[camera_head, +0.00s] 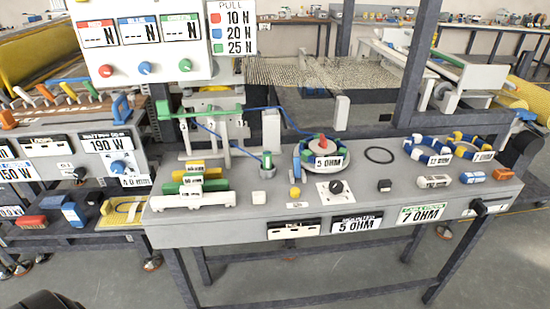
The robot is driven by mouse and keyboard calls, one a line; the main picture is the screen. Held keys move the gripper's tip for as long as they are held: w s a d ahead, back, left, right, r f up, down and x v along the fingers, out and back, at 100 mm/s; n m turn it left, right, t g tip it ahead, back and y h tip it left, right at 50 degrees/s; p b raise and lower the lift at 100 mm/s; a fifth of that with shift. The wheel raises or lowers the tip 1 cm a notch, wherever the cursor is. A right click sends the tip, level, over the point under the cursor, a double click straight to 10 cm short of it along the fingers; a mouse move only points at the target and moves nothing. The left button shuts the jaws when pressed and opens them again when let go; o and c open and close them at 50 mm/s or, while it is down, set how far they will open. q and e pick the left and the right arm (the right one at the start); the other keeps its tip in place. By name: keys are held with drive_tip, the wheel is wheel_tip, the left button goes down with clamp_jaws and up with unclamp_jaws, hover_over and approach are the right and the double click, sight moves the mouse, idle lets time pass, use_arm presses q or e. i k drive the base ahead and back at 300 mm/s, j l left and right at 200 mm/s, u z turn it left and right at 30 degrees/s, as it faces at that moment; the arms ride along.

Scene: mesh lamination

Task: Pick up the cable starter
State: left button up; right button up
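I cannot tell for sure which thing is the cable starter. A thin blue cable (262,109) runs above the grey bench (237,221) between a green bar fixture (200,112) and a round spool marked 5 OHM (322,157) with a red top. A small green upright piece (267,158) stands in a grey round holder, close to the cable. Neither gripper is recognisable in view.
Yellow, green and white blocks (195,186) sit at the bench's left. A black ring (379,155), a dial (336,189) and small coloured parts lie right of the middle. A sign panel (143,48) rises behind left; a dark post (413,65) stands behind right.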

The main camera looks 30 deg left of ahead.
sight(267, 156)
drive_tip(key=i+l+u, duration=0.15)
drive_tip(key=u, duration=0.3)
drive_tip(key=l+u, duration=0.25)
drive_tip(key=u, duration=0.25)
drive_tip(key=i+l+u, duration=0.1)
drive_tip(key=l+u, duration=0.2)
drive_tip(key=u, duration=0.15)
